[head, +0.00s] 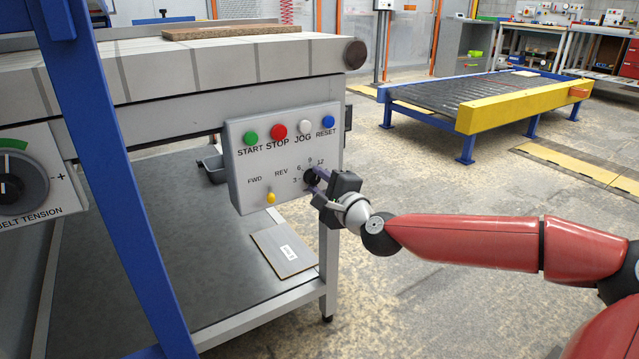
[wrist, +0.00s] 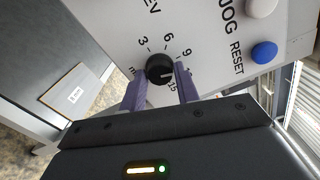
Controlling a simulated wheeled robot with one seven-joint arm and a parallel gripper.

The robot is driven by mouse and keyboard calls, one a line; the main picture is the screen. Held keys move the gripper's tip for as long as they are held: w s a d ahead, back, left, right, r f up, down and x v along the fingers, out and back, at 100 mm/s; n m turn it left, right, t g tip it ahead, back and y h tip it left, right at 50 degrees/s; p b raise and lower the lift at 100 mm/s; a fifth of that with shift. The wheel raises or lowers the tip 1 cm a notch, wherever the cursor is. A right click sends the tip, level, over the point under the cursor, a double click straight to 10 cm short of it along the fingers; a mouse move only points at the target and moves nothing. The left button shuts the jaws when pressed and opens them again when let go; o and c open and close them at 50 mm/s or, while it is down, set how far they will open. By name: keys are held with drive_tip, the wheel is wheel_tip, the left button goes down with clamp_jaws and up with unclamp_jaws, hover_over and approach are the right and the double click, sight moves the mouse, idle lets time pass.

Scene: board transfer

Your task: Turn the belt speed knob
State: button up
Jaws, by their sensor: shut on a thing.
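The belt speed knob (wrist: 159,67) is small, round and black, on the grey control panel (head: 240,165). Numbers 3, 6, 9 and higher ring it. In the wrist view its white mark seems to point to the high-number side, but the exact value is hard to read. My gripper (wrist: 161,84) has its two purple fingers on either side of the knob and is shut on it. In the head view my gripper (head: 316,180) reaches the panel's lower right from the right and partly hides the knob and its scale.
Above the knob are START (head: 251,138), STOP (head: 279,131), JOG (head: 305,127) and RESET (head: 328,122) buttons. A yellow FWD/REV selector (head: 271,197) is to its left. A blue post (head: 115,170) stands at left. A flat board (head: 284,252) lies on the lower shelf.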

drive_tip(key=n, duration=0.6)
drive_tip(key=shift+n, duration=0.3)
drive_tip(key=n, duration=0.5)
drive_tip(key=shift+n, duration=0.4)
drive_tip(key=o, duration=1)
drive_tip(key=shift+s+p, duration=0.1)
drive_tip(key=shift+p, duration=0.2)
drive_tip(key=p+v, duration=0.2)
drive_tip(key=v, duration=0.5)
drive_tip(key=shift+s+d, duration=0.25)
